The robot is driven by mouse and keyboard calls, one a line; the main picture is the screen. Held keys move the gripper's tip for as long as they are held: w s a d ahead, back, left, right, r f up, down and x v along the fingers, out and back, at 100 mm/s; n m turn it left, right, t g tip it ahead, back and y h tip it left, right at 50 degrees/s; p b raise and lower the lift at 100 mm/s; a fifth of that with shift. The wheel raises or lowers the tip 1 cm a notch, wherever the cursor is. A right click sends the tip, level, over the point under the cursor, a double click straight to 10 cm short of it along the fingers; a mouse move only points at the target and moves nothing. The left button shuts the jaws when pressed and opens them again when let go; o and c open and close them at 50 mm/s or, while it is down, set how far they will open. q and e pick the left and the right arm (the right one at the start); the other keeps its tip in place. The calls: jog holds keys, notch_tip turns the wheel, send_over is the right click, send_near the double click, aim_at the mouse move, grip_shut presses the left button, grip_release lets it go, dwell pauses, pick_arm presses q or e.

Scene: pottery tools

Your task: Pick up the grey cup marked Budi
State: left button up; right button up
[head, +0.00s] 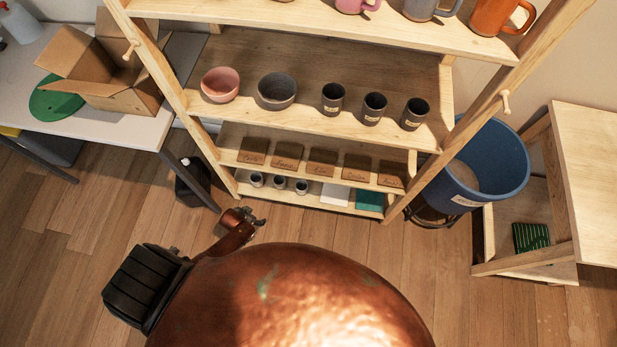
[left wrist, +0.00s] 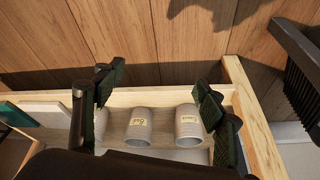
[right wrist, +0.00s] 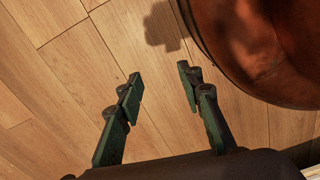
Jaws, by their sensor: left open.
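Several small grey cups stand on the lowest shelf in the head view, at its left end. In the left wrist view, two pale grey cups with cream labels show between my fingers: a left cup (left wrist: 138,128) and a right cup (left wrist: 188,123). The left one's label seems to read Budi; the right one's is too small to read surely. My left gripper (left wrist: 158,85) is open, its fingers on either side of the two cups, holding nothing. In the head view my left gripper (head: 255,222) is in front of the shelf's lower left. My right gripper (right wrist: 160,75) is open and empty above the floor.
The wooden shelf (head: 310,118) carries bowls, dark cups and wooden blocks above the lowest board. A white tile (head: 334,195) and green tile (head: 369,200) lie right of the small cups. A blue bin (head: 490,165) stands at right. The floor in front is clear.

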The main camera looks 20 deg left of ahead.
pick_arm(q)
jog(key=w+t+b, duration=0.1)
jog(key=w+b, duration=0.2)
jog(key=w, duration=0.8)
jog(key=h+b, duration=0.1)
jog(key=b, duration=0.3)
send_near(283, 180)
jog(key=shift+s+d+f+t, duration=0.15)
jog(key=shift+s+f+t, duration=0.3)
jog(key=shift+f, duration=0.25)
jog(key=shift+w+f, duration=0.2)
jog(key=b+x, duration=0.2)
jog(key=shift+w+a+f, duration=0.2)
jog(key=shift+w+f, duration=0.05)
jog(key=shift+f, duration=0.05)
jog(key=shift+b+x, duration=0.75)
jog(key=shift+x, duration=0.15)
jog(key=shift+w+f, duration=0.15)
pick_arm(e)
jog(key=w+a+r, duration=0.2)
jog(key=w+r, duration=0.1)
jog(key=r, duration=0.5)
jog(key=w+a+r+y, duration=0.1)
jog(key=w+r, duration=0.3)
jog(key=r, duration=0.5)
jog(key=shift+w+a, duration=0.2)
jog(key=shift+a, duration=0.2)
